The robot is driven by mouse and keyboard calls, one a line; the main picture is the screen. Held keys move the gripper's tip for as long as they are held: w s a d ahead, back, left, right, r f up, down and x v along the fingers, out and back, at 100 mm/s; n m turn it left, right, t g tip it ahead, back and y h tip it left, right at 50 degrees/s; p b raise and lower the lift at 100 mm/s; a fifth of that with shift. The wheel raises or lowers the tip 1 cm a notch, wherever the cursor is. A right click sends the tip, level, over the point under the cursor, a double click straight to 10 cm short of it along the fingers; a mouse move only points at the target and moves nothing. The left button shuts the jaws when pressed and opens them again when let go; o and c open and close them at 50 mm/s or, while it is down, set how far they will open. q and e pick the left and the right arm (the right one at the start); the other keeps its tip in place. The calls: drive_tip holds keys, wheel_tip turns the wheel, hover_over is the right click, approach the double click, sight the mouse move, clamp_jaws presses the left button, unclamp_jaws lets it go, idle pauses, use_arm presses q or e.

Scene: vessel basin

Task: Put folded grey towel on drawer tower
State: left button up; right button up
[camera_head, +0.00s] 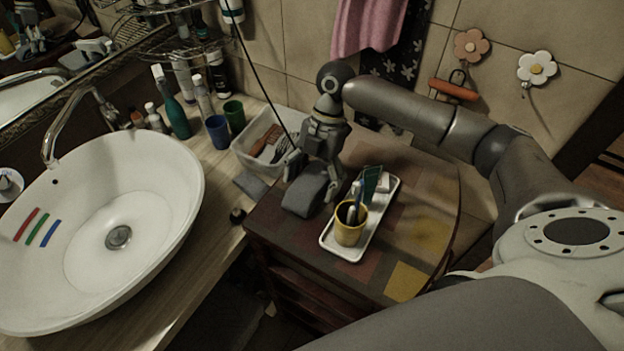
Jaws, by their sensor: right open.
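The folded grey towel (303,197) lies on top of the drawer tower (420,230), near its left edge, beside the white tray. My right gripper (312,178) points down at the towel from above. Its fingers are open, one at each side of the towel's far part. Whether they touch the cloth I cannot tell. The gripper hides part of the towel's far end. My left gripper is not in view.
A white tray (383,212) with a yellow cup (349,226) stands right of the towel. A white bin (242,150) with brushes is behind left. The counter holds a basin (150,190), cups and bottles. The tower's right side is clear.

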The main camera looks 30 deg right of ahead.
drive_tip(key=b+v, duration=0.2)
drive_tip(key=v, duration=0.8)
drive_tip(key=shift+w+d+r+b, duration=0.1)
drive_tip(key=shift+r+b, duration=0.2)
drive_tip(key=shift+b, duration=0.05)
drive_tip(key=shift+w+d+r, duration=0.1)
drive_tip(key=shift+d+r, duration=0.1)
drive_tip(key=shift+r, duration=0.45)
